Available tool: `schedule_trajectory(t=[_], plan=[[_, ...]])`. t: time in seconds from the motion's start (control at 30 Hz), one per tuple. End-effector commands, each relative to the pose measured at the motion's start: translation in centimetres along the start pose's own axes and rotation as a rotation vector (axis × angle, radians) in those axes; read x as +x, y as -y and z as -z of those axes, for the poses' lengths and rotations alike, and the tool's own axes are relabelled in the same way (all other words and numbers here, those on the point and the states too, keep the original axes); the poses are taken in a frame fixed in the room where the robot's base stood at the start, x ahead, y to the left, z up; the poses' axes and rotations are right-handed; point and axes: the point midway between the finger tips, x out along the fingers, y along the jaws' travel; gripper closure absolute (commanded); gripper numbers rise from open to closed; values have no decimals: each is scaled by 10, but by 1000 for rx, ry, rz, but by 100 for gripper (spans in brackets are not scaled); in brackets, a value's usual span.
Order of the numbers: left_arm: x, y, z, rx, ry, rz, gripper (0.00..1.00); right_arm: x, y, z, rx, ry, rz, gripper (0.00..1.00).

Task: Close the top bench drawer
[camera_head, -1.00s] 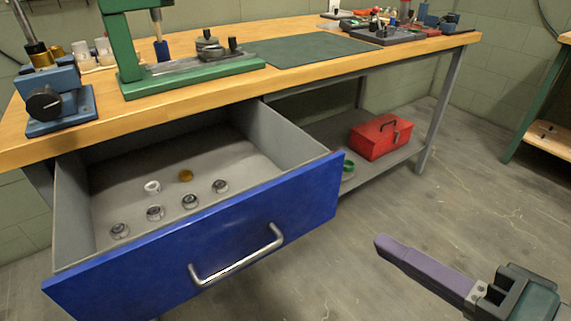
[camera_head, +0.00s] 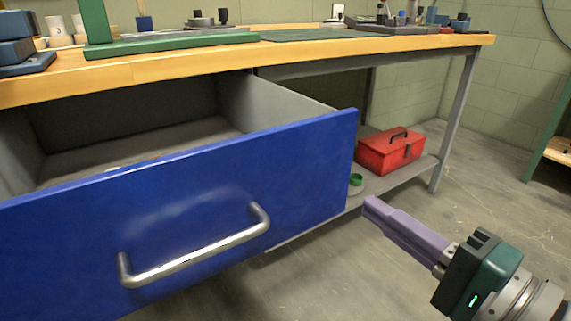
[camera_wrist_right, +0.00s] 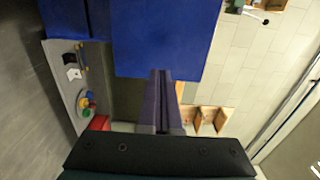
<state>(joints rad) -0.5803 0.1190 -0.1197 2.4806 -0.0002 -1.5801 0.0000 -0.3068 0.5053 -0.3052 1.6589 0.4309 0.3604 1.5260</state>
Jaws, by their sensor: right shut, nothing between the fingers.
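The top bench drawer (camera_head: 310,160) has a blue front and is pulled far out from under the wooden bench top. Its silver bar handle (camera_head: 195,248) faces me. My right gripper (camera_head: 372,206) is shut and empty, with purple fingers, to the right of the drawer front and apart from the handle. In the right wrist view, the shut fingers (camera_wrist_right: 160,78) lie before a blue panel (camera_wrist_right: 165,35); I cannot tell whether they touch it. My left gripper is not in view.
The bench top (camera_head: 290,52) carries a green-based stand (camera_head: 170,40) and trays. A red toolbox (camera_head: 390,152) and a small green ring (camera_head: 356,180) sit on the lower shelf (camera_head: 405,178). The floor to the right is clear.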

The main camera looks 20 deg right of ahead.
Motion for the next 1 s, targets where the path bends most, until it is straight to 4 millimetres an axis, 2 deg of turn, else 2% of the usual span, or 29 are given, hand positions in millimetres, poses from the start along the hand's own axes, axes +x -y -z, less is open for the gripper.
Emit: schedule_trajectory(t=[0.03,0.2,0.4,1.0], plan=[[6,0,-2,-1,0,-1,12,12,-2,0,0,-1,6,100],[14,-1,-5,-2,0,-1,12,42,-2,0,1,-1,4,100],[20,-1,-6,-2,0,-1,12,62,-1,0,0,0,1,100],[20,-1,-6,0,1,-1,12,66,0,0,-1,0,-1,100]])
